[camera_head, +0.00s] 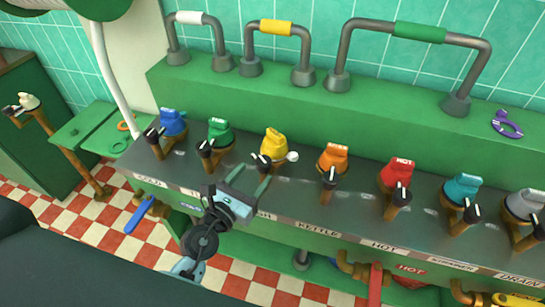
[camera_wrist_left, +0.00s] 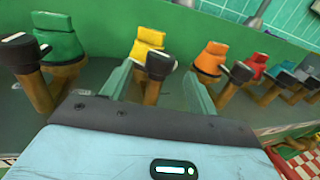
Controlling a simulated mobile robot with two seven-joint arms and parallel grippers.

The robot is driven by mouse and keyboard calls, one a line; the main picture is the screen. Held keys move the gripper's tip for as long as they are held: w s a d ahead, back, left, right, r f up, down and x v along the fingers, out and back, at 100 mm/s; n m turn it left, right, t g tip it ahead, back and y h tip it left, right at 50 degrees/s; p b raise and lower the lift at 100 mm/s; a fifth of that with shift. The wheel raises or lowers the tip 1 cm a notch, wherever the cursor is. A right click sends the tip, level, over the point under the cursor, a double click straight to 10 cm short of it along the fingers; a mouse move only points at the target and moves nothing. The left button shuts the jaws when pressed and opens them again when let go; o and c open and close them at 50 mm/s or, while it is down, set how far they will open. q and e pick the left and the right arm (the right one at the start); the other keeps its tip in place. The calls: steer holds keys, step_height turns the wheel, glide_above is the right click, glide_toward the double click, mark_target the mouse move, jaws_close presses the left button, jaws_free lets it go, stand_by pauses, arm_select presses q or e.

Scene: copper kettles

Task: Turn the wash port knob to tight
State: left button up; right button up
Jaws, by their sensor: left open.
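A row of coloured knobs stands on the grey counter strip (camera_head: 300,180). The yellow knob (camera_head: 274,143) has a brown stem and a black-tipped lever, and a small white ball shows at its right. The label below it is mostly hidden by my left gripper (camera_head: 249,178), so I cannot read which port it names. My left gripper is open and empty, just in front of this knob. In the left wrist view, the yellow knob (camera_wrist_left: 147,43) and its black-tipped lever (camera_wrist_left: 160,64) appear between the two fingers, and contact cannot be told. My right gripper is not in view.
The green knob (camera_head: 219,132) and orange knob (camera_head: 332,158) flank the yellow one closely. Blue (camera_head: 173,122), red (camera_head: 397,172), teal (camera_head: 462,188) and grey (camera_head: 523,204) knobs continue the row. Pipe handles (camera_head: 420,32) rise behind. A blue lever (camera_head: 138,215) hangs below the counter's left end.

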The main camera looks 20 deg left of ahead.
mark_target(267, 158)
arm_select(q)
steer(key=x, duration=0.7)
steer(key=shift+w+d, duration=0.1)
steer(key=shift+w, duration=0.15)
steer(key=c, duration=1)
